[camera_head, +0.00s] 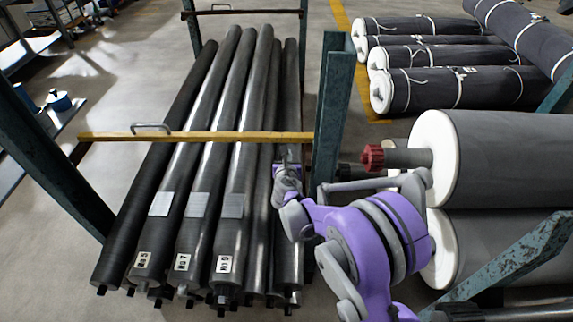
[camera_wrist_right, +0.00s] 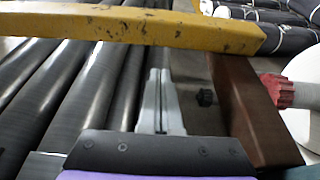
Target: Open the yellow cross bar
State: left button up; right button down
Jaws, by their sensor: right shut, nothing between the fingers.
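The yellow cross bar (camera_head: 220,137) spans the front of a rack of long dark rolls, from near the left green post to the right green post (camera_head: 335,105). A grey handle (camera_head: 150,127) stands on its left part. In the wrist view the bar (camera_wrist_right: 120,26) crosses the top, and its right end lies by a rusty brown post (camera_wrist_right: 250,110). My right gripper (camera_head: 289,152) is just below the bar near its right end. Its fingers (camera_wrist_right: 161,75) are shut and empty, pointing toward the bar; whether they touch it I cannot tell. My left gripper is out of view.
Long dark rolls (camera_head: 200,200) with white labels fill the rack below the bar. Large grey rolls with a red-capped core (camera_head: 373,157) stand close right of my arm. Wrapped rolls (camera_head: 440,88) lie at the back right. Floor is open at the left.

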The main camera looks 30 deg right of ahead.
jog(key=shift+s+a+r, duration=0.1)
jog(key=shift+s+r, duration=0.05)
jog(key=shift+r, duration=1.5)
